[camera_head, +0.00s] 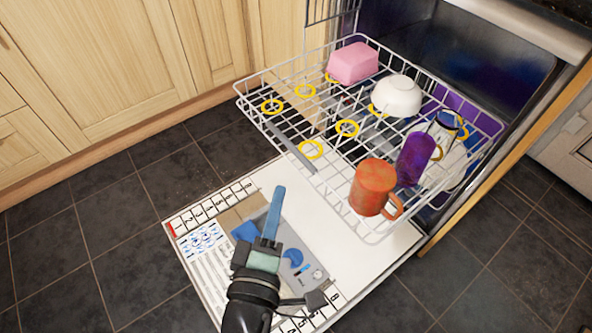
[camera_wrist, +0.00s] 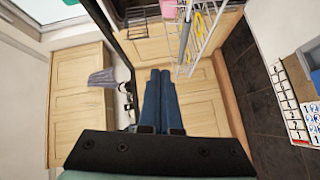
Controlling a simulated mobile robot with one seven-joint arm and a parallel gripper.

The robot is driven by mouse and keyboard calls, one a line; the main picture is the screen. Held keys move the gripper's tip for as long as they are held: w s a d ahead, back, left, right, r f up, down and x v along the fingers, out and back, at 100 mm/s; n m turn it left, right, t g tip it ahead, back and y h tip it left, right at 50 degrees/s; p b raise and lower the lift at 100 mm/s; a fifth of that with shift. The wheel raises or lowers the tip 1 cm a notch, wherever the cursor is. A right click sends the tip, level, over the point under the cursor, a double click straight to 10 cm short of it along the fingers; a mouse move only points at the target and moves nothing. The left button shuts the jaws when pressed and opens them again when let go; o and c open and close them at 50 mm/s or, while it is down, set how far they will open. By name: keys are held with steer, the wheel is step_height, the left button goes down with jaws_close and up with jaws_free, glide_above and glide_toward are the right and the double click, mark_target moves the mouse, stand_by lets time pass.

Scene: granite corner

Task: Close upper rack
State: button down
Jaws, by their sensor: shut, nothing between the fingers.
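The upper rack (camera_head: 262,98) is a white wire rack pulled well out of the dishwasher, above the open door. Its grey front handle (camera_head: 291,149) faces my gripper. My gripper (camera_head: 277,195) is shut and empty, with blue fingers together, over the open door and in front of the rack, apart from it in the head view. In the wrist view my gripper (camera_wrist: 160,78) points toward wooden cabinets, and the rack (camera_wrist: 205,35) shows at the top right. The rack holds a pink box (camera_head: 353,63), a white bowl (camera_head: 396,96), an orange mug (camera_head: 374,186), a purple cup (camera_head: 414,158) and a glass (camera_head: 443,127).
The open dishwasher door (camera_head: 385,240) lies flat below the rack, with printed markings on it. Wooden cabinets (camera_head: 110,60) stand at the left and back. The dark tiled floor (camera_head: 95,235) is clear at the left. The dishwasher's side edge (camera_head: 500,160) runs along the right.

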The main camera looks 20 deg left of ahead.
step_height(320, 180, down, 4)
steer(key=s+a+r+n, duration=0.1)
steer(key=s, duration=0.1)
steer(key=b, duration=0.2)
glide_toward(298, 158)
steer(key=w+a, duration=0.2)
steer(key=w, duration=0.3)
steer(key=shift+w+d+f+n+g, duration=0.1)
steer(key=shift+w+d+n+g, duration=0.2)
steer(key=shift+w+d+g, duration=0.25)
steer(key=shift+d, duration=0.1)
